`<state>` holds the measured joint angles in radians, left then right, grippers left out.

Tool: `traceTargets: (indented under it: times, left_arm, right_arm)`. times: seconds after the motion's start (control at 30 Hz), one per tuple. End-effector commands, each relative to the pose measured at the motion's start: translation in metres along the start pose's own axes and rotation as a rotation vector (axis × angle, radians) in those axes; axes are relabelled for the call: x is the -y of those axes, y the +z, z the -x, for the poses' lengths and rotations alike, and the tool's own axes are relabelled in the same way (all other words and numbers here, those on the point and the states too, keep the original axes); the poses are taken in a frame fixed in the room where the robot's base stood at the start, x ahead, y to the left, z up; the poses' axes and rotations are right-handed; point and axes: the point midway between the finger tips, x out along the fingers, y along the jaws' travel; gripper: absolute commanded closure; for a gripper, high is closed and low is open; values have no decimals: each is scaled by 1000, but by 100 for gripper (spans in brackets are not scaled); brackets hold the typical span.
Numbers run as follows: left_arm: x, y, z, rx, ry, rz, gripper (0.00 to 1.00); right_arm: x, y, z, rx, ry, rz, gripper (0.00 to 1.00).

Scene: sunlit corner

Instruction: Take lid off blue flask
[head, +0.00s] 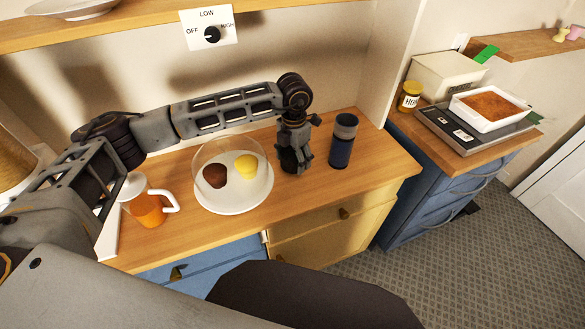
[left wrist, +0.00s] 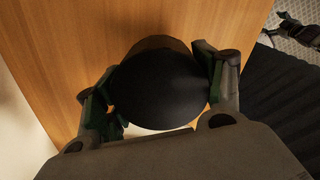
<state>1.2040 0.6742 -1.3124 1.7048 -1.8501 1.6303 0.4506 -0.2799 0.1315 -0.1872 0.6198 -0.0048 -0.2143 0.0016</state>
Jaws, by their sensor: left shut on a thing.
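The blue flask (head: 341,148) stands upright on the wooden counter, with a grey top that shows no dark lid on it. My left gripper (head: 296,168) points down just left of the flask, apart from it. In the left wrist view my left gripper (left wrist: 158,92) is shut on a dark round thing, which looks like the lid (left wrist: 158,85), with one finger on each side. In the head view the fingers mostly hide it. I cannot tell whether it touches the counter. My right gripper does not show in the head view.
A white plate (head: 235,205) under a clear dome holds a brown and a yellow cake, close left of the gripper. An orange jug (head: 146,208) stands further left. A shelf (head: 140,27) runs above. A blue cabinet with a scale (head: 450,130) stands right, past a gap.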

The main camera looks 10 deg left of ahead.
Motion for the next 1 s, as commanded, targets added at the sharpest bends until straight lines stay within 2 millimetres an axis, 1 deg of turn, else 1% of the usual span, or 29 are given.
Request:
traceTargets:
  times: [0.23,0.33,0.7,0.8,1.0]
  left_arm:
    - [0,0,0,0,0,-1,60]
    - [0,0,-4,-1,-1,-1,60]
    - [0,0,-44,-3,-1,-1,60]
    - [0,0,-49,-1,-1,-1,60]
    - [0,0,-50,0,0,-1,60]
  right_arm:
    - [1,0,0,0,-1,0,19]
    - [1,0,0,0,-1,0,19]
    - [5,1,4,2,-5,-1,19]
    - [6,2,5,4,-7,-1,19]
    - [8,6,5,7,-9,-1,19]
